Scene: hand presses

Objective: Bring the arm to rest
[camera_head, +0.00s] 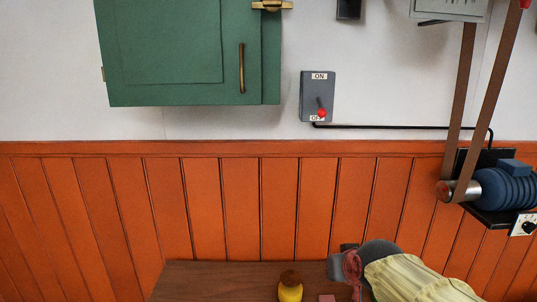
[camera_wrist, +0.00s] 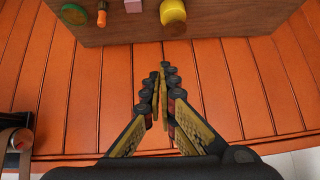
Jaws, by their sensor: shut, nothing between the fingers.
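My gripper (camera_wrist: 164,72) shows in the wrist view with its two dark, yellow-sided fingers brought together at the tips. Nothing is held between them. Beyond the tips are the orange wall boards and the edge of a brown wooden top. In the head view my arm, in a pale yellow cover, is at the lower right, over the right end of the wooden top; the fingertips cannot be made out there.
The wooden top (camera_head: 215,280) bears a yellow rounded thing (camera_head: 290,292) and a pink block (camera_head: 327,298). The wrist view adds a green round thing (camera_wrist: 74,14) and an orange piece (camera_wrist: 102,18). A blue motor (camera_head: 505,188) with brown belts (camera_head: 461,85), a switch box (camera_head: 317,95) and a green cabinet (camera_head: 170,50) are on the wall.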

